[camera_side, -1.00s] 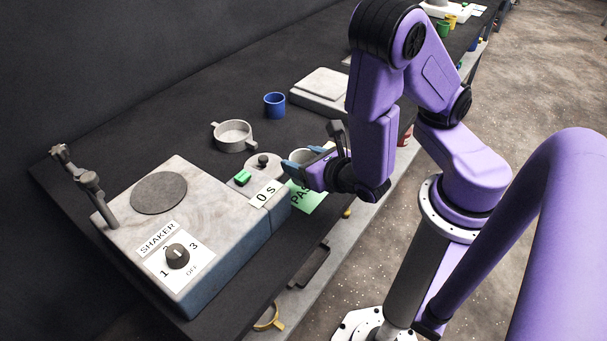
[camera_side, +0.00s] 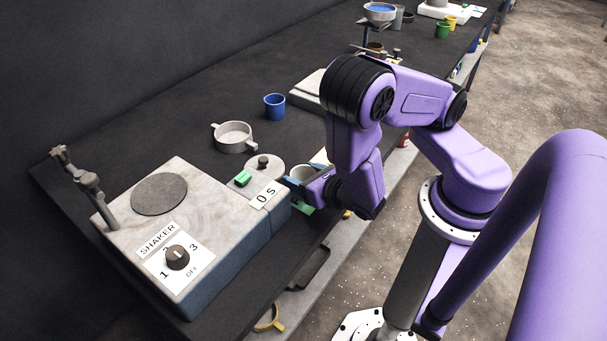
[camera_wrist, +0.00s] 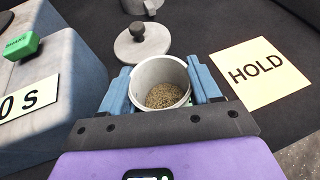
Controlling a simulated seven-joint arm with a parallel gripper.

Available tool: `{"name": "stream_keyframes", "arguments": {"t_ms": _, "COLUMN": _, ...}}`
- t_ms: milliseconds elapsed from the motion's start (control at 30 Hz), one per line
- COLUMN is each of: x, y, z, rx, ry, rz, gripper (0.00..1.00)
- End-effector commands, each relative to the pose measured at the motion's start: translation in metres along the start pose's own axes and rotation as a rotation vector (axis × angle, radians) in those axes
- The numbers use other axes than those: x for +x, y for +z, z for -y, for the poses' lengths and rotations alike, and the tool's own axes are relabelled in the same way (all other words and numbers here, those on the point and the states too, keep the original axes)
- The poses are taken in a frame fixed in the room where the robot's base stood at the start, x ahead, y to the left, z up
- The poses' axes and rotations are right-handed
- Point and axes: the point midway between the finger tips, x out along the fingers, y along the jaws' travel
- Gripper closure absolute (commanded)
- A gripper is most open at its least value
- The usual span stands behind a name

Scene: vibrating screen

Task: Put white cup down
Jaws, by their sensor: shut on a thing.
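The white cup (camera_wrist: 162,72) is upright between the two blue fingers of my gripper (camera_wrist: 163,92) in the wrist view. It holds brown grains. My gripper is shut on it. A green sheet (camera_side: 305,209) shows partly beneath my gripper in the side view. A pale yellow HOLD sheet (camera_wrist: 262,75) lies right of the cup in the wrist view.
The shaker (camera_side: 190,230) with its knob stands close to the left. A round lid with a knob (camera_wrist: 141,45) lies just beyond the cup. A grey two-handled pan (camera_side: 233,136) and a blue cup (camera_side: 274,106) stand farther back. The table's front edge is near.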

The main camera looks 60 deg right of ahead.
Motion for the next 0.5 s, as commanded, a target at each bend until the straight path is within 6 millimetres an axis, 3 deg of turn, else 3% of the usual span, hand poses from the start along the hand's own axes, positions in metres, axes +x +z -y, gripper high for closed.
{"name": "stream_keyframes", "arguments": {"t_ms": 33, "x": 0.0006, "y": -0.0014, "z": -0.0001, "rx": -0.001, "ry": 0.000, "rz": 0.000, "gripper": 0.67}}
{"name": "stream_keyframes", "arguments": {"t_ms": 67, "x": 0.0004, "y": -0.0010, "z": -0.0002, "rx": 0.000, "ry": 0.000, "rz": 0.000, "gripper": 0.28}}
{"name": "stream_keyframes", "arguments": {"t_ms": 100, "x": 0.0004, "y": -0.0008, "z": -0.0002, "rx": 0.000, "ry": 0.000, "rz": 0.000, "gripper": 0.15}}
{"name": "stream_keyframes", "arguments": {"t_ms": 500, "x": -0.0007, "y": 0.0018, "z": -0.0003, "rx": 0.001, "ry": 0.001, "rz": 0.000, "gripper": 0.12}}
